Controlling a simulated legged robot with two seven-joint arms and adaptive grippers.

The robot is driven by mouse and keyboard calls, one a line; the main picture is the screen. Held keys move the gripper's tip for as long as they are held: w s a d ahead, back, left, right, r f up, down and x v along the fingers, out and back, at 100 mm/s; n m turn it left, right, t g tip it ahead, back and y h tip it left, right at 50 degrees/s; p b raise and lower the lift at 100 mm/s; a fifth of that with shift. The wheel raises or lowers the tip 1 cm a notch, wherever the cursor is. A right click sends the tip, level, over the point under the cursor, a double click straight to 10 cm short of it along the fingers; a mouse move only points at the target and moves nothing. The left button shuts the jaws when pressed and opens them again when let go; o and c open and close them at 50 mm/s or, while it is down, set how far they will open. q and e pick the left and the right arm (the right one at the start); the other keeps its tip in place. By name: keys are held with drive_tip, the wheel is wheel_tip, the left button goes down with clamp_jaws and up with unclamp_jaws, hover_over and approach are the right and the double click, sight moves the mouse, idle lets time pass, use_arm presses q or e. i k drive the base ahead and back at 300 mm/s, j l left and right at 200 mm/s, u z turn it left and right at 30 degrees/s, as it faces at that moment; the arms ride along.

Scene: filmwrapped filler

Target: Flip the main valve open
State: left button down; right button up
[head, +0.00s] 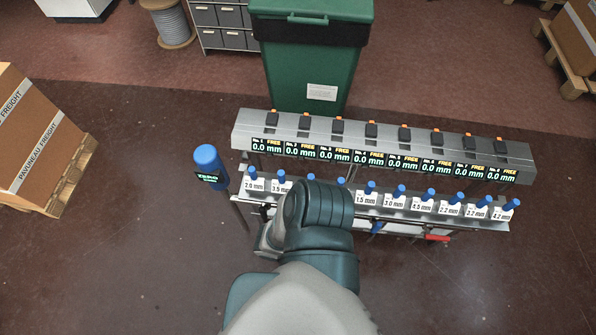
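A red handle (437,238) sticks out sideways under the front right of the low metal bench; it may be the main valve, but no label shows on it. A small blue part (377,228) sits left of it under the same edge. One of my arms rises from the bottom middle and covers part of the bench front. The other arm is not seen.
The bench (400,213) holds a row of blue-topped pegs with mm labels, behind it a raised rail (385,145) of displays reading 0.0 mm. A blue cylinder (207,167) stands left, a green bin (310,65) behind.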

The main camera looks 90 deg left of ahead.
sight(263, 210)
drive_tip(key=u, duration=1.95)
